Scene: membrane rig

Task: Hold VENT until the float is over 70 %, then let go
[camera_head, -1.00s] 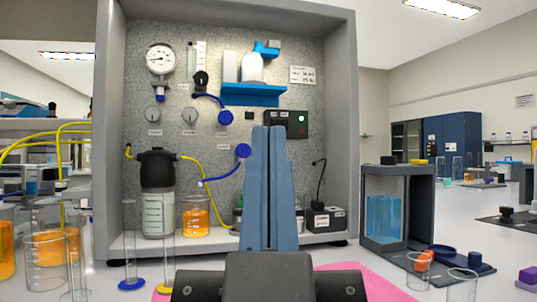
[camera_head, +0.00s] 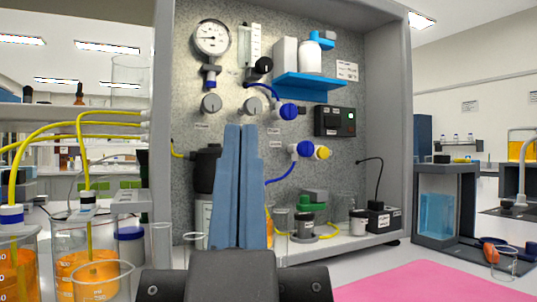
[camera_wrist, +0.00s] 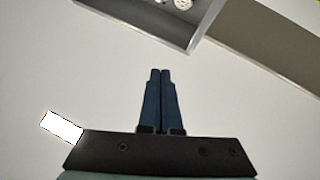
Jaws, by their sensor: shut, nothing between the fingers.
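The clear flow tube (camera_head: 250,44), which may hold the float, is on the upper speckled panel with a black knob (camera_head: 264,65) at its lower right. Its float level is too small to read. No label reads clearly as VENT; a black control box (camera_head: 330,121) with a green light and a red spot is on the right of the panel. My gripper (camera_head: 241,128) is shut and empty in front of the panel, hiding part of it.
A round gauge (camera_head: 212,38), two grey knobs and blue-handled valves (camera_head: 286,111) share the panel. A blue shelf (camera_head: 305,85) juts out at upper right. Beakers of orange liquid (camera_head: 90,272) stand at left. A pink mat (camera_head: 430,282) lies at lower right.

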